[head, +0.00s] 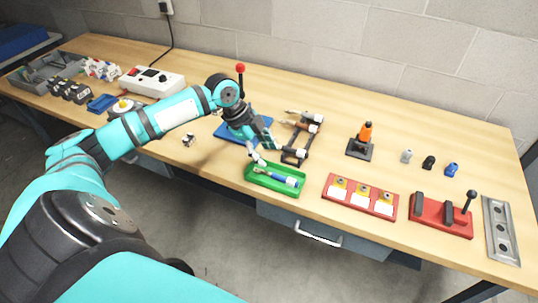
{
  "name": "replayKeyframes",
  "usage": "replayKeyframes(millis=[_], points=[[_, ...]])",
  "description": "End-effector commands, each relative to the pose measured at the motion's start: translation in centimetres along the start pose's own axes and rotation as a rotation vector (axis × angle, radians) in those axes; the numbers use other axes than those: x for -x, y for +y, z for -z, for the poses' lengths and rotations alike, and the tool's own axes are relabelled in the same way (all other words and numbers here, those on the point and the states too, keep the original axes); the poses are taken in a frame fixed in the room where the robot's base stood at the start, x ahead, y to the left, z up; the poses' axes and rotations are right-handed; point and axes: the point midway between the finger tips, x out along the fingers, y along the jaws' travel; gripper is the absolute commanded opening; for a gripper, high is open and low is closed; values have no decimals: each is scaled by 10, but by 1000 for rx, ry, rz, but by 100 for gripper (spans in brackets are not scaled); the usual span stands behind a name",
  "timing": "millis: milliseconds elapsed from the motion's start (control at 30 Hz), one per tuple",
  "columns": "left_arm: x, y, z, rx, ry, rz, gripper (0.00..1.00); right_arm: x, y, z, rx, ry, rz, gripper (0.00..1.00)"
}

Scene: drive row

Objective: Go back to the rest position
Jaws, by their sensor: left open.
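My left arm reaches in from the left over the bench. Its left gripper (262,146) hangs over the blue mat (228,130), close behind the green tray (256,181). The gripper is open, and I see nothing held in it. The green tray holds a blue and white tool (280,179). A small pale piece stands at the tray's back left corner, just below the fingertips; I cannot tell whether they touch. My right gripper is not in view.
A black rack (296,155) with tools stands right of the gripper. A red-knobbed lever (240,69) rises behind the wrist. Farther right are an orange-topped stand (365,132), a red card holder (347,207), a red lever fixture (438,222) and a grey plate (499,232).

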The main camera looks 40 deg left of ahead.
Motion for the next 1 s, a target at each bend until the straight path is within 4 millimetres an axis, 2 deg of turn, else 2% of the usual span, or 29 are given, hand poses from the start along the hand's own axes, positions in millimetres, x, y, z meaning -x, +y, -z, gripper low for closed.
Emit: replayKeyframes(millis=[567,667,767,833,900,1000], points=[[2,0,0,0,0,1,46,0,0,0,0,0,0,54],[-5,5,3,1,-1,-8,46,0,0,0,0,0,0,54],[-30,28,13,10,-9,-35,46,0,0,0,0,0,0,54],[-58,56,26,31,-21,-58,46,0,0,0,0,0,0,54],[-88,94,42,75,-33,-71,46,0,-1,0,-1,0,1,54],[-119,151,69,200,-45,-49,46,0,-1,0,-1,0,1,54]])
